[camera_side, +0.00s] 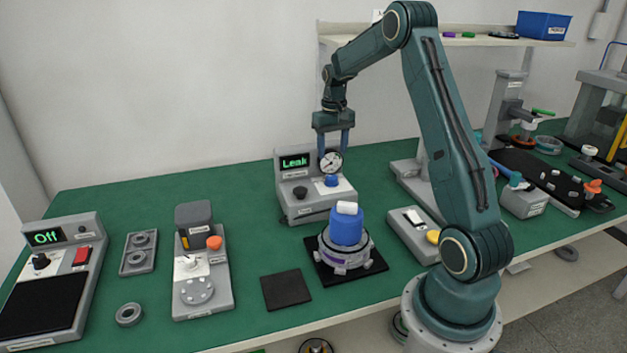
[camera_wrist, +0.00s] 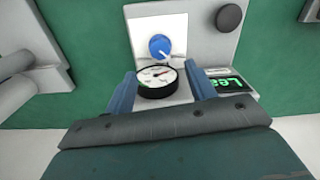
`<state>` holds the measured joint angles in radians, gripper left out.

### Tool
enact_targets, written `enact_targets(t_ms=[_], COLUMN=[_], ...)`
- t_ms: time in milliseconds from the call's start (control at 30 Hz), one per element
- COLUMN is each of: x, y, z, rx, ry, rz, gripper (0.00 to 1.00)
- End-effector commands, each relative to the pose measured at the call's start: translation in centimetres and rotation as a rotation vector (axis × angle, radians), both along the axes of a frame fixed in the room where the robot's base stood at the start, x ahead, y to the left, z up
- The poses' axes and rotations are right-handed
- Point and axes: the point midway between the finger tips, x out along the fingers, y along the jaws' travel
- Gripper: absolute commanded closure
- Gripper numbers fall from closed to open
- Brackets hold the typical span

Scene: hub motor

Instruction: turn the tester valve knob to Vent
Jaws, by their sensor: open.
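The tester (camera_side: 315,200) is a grey box at the back of the green bench, with a lit green display reading "Leak" (camera_side: 295,162). It carries a round dial gauge (camera_side: 331,161), a blue valve knob (camera_side: 331,180) on a white plate and a dark round knob (camera_side: 300,192). In the wrist view the blue knob (camera_wrist: 160,46) sits beyond the gauge (camera_wrist: 157,80), with a pale pointer mark on it. My gripper (camera_side: 334,150) is open and points down above the tester. Its blue fingers (camera_wrist: 163,80) appear either side of the gauge in the wrist view, apart from the knob.
A blue cylinder with a white top (camera_side: 346,226) stands on a round fixture in front of the tester. A box with a yellow button (camera_side: 415,235) is to the right. A press-like station (camera_side: 201,265) and an "Off" unit (camera_side: 48,270) are left. A shelf (camera_side: 450,41) hangs behind my arm.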

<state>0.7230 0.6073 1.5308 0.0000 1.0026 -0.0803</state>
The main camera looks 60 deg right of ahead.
Motion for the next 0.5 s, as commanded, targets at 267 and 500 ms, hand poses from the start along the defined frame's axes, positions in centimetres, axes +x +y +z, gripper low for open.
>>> enact_targets(t_ms=[267, 500], x=[0.1, 0.0], y=[-0.1, 0.0], z=[3.9, 5.1], rx=[-0.001, -0.001], ry=[-0.002, -0.001], rz=[0.0, 0.0], gripper=[0.45, 0.45])
